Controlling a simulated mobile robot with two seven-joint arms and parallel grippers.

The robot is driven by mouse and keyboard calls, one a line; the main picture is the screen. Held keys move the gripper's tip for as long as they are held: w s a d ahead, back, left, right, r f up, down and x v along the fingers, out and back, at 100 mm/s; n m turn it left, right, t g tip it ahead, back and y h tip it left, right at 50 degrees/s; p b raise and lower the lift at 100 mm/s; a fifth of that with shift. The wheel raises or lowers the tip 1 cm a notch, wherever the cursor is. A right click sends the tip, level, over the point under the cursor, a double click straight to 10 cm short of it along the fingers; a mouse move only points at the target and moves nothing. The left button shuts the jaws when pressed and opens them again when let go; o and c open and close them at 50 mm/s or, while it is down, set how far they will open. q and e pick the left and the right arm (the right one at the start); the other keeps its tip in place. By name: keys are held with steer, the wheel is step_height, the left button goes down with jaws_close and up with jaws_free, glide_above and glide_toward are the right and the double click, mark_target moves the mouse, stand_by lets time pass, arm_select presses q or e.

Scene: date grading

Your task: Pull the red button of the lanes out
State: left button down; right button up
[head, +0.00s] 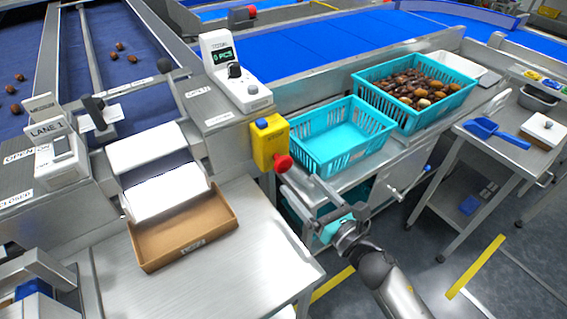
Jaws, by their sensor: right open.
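The red button (283,163) sticks out from the lower right side of a yellow box (268,140) with a blue button on top. The box is on the front of the lane machine, left of an empty teal crate. My right gripper (296,183) is open, with its fingers reaching up and left to just below and right of the red button. No grip on the button shows, and I cannot tell if the fingers touch it. My left gripper is not in view.
The empty teal crate (325,158) and a crate full of dates (365,90) stand close behind my right gripper. A cardboard tray (211,229) sits on the steel table (240,268) to the left. A side table (487,145) with a blue scoop stands right.

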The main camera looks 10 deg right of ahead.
mark_target(286, 168)
steer(key=x, duration=0.8)
steer(key=shift+w+a, duration=0.15)
steer(key=shift+w, duration=0.1)
steer(key=shift+c, duration=0.2)
jaws_close()
stand_by(0.5)
